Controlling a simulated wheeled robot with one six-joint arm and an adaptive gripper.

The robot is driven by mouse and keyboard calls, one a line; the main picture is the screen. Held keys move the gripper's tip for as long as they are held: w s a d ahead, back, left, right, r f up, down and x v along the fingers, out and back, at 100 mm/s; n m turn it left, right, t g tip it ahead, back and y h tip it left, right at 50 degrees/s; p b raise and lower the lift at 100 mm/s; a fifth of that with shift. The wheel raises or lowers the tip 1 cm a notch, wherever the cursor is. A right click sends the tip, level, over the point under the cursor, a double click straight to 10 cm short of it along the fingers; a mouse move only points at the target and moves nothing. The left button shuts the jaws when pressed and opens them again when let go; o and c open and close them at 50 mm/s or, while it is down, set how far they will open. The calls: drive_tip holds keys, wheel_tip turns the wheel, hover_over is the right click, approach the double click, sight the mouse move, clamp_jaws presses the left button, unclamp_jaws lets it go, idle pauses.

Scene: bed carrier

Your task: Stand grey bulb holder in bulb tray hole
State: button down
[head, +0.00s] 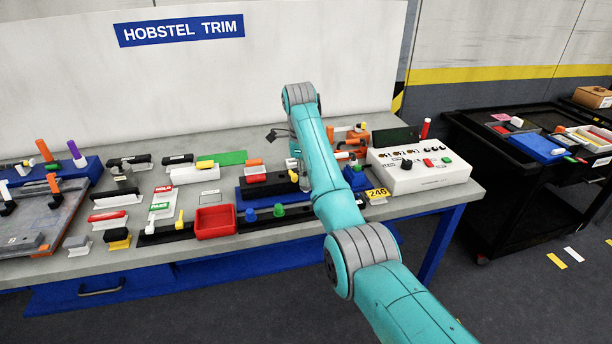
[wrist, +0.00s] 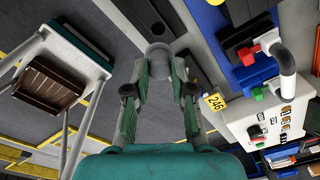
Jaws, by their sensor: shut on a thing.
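In the wrist view my gripper (wrist: 158,68) is shut on a grey rounded piece, which appears to be the grey bulb holder (wrist: 158,50). Its top shows between the fingertips; the rest is hidden. In the head view my arm reaches over the bench, and the gripper is mostly hidden behind the arm. Blue trays stand on the bench: one (head: 246,193) left of the arm, with dark pieces and blue and green knobs near it, and one at the far left (head: 92,166).
A white control box (head: 430,178) stands right of the arm, with a yellow tag reading 246 (head: 377,192) beside it. A red bin (head: 215,222) sits at the bench's front edge. A black cart (head: 480,160) stands to the right. The bench is crowded with small parts.

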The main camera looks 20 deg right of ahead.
sight(306, 191)
drive_tip(key=shift+f, duration=2.9)
drive_tip(key=shift+f, duration=1.15)
drive_tip(key=c, duration=0.9)
unclamp_jaws()
drive_tip(key=shift+a+r, duration=0.2)
drive_tip(key=shift+r, duration=3.55)
